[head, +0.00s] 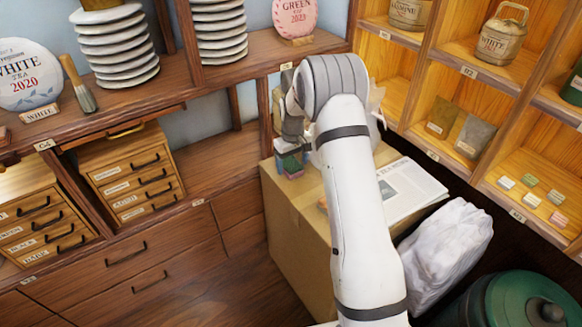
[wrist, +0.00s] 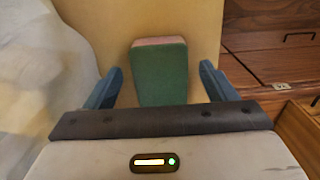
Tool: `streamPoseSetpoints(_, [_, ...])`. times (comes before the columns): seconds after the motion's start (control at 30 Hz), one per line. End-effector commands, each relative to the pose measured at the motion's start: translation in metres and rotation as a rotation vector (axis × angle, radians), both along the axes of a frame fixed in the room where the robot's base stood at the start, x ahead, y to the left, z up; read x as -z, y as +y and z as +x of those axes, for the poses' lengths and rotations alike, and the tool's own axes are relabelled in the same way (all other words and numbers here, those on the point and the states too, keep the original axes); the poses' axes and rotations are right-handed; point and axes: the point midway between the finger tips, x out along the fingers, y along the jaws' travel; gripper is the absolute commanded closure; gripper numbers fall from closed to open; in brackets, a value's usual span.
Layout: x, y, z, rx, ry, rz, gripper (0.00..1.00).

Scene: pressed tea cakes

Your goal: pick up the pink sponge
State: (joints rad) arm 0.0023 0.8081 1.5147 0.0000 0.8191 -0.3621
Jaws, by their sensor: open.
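A block that looks like the sponge (wrist: 160,76) stands between my gripper's fingers in the wrist view. Its near face is green, and a pale pink strip shows along its far edge. My gripper (wrist: 159,72) is open, with one blue finger on each side of the block and a gap on both sides. In the head view my gripper (head: 292,158) is low over the left part of a cardboard box (head: 296,232). Small green and pinkish patches show at its fingers there, and the arm hides part of the box top.
A printed newspaper (head: 408,190) lies on the box, right of my arm. A crumpled white bag (head: 447,243) and a green lidded bin (head: 520,302) stand to the right. Wooden drawers (head: 130,178) are at left, and shelves (head: 480,75) line the right.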

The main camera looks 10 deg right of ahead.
Motion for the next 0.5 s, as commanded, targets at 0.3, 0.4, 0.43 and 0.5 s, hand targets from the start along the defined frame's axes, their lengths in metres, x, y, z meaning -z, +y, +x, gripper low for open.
streamPoseSetpoints(0.3, [0.0149, -0.0002, 0.0001, 0.001, -0.001, 0.000, 0.22])
streamPoseSetpoints(0.4, [0.0148, -0.0003, 0.0000, 0.001, 0.000, 0.000, 0.29])
streamPoseSetpoints(0.43, [0.0148, -0.0003, 0.0000, 0.001, 0.000, 0.000, 0.32])
streamPoseSetpoints(0.5, [0.0148, -0.0004, 0.0000, 0.001, 0.000, 0.000, 0.37])
